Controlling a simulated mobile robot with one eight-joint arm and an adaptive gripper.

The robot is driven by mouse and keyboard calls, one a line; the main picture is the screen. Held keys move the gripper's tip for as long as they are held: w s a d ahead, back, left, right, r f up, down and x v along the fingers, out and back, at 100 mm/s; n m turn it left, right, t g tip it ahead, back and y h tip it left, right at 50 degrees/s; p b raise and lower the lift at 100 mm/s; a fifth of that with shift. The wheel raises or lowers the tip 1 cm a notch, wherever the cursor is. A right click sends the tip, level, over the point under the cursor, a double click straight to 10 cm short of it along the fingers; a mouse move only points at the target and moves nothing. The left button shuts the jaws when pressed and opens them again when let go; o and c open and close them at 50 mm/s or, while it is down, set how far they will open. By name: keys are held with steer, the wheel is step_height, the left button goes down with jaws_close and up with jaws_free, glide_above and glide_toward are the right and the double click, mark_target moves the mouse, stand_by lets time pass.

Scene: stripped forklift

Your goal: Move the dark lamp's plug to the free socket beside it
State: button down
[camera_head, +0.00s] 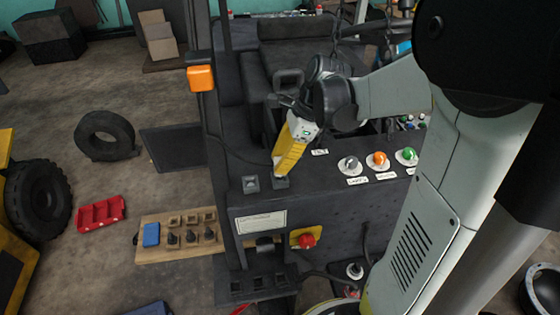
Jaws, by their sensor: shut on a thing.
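Three lamps stand in a row on the dark console (330,205). The left lamp (348,163) is grey and dark, the middle lamp (378,160) is orange, and the right lamp (407,155) is green. My gripper (296,108) is shut on a yellow tool-like body (290,150) with a white, green-marked top. It is tilted, its lower end at a small grey socket (280,183); I cannot tell whether it is seated. A second small grey socket (251,184) lies just to the left, with nothing in it. The fingertips are partly hidden, and no separate plug is clear.
A red stop button (307,240) on a yellow box is below the console top. An orange beacon (200,78) is on the post at left. A wooden board (180,248) with several fittings, a red tray (101,213) and a tyre (105,136) are on the floor.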

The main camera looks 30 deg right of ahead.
steer(key=shift+f+b, duration=0.7)
steer(key=shift+f, duration=0.1)
stand_by(0.6)
steer(key=c, duration=1.2)
jaws_free()
steer(key=shift+o, duration=0.2)
steer(key=shift+r, duration=0.1)
